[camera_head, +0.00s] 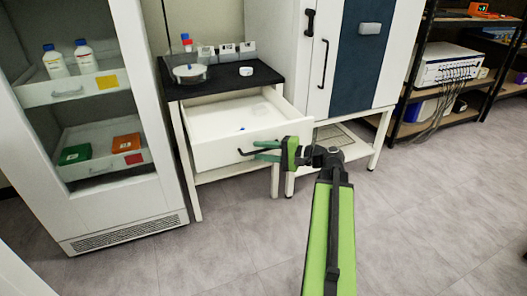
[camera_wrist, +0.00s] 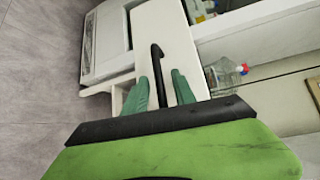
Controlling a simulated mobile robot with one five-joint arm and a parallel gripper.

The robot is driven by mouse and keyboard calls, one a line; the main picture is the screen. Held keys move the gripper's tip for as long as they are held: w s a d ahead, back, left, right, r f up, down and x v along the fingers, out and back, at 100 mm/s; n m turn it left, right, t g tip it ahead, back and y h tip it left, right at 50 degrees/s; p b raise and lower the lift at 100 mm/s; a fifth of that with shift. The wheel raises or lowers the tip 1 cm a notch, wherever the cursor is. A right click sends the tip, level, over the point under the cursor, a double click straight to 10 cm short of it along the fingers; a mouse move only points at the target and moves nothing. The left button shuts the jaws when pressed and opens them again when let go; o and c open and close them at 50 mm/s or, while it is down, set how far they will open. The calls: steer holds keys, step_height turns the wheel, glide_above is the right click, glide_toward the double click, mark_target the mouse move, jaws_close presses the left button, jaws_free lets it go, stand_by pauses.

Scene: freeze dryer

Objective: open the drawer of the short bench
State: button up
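The short bench (camera_head: 228,75) has a black top and white frame. Its white drawer (camera_head: 215,154) is pulled well out, with the inside showing and a small blue item on its floor. The drawer has a black bar handle (camera_head: 246,152). My gripper (camera_head: 258,150) is at the handle, its two green fingers apart. In the wrist view the black handle (camera_wrist: 157,65) lies between the fingers of my gripper (camera_wrist: 160,78), with visible space to the right finger. Where the handle runs under the gripper body is hidden.
A white glass-fronted cabinet (camera_head: 145,130) with bottles and boxes stands left of the bench. A tall white unit with a dark blue panel (camera_head: 358,60) stands to the right, and a shelf rack (camera_head: 455,92) beyond. The grey floor (camera_head: 420,200) in front is clear.

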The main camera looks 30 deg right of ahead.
steer(key=shift+d, duration=0.1)
steer(key=shift+s+d, duration=0.2)
steer(key=shift+s, duration=0.05)
steer(key=p+v, duration=0.2)
steer(key=v, duration=1.4)
steer(key=shift+s+d+r, duration=0.15)
steer(key=shift+s, duration=0.2)
steer(key=shift+w, duration=0.1)
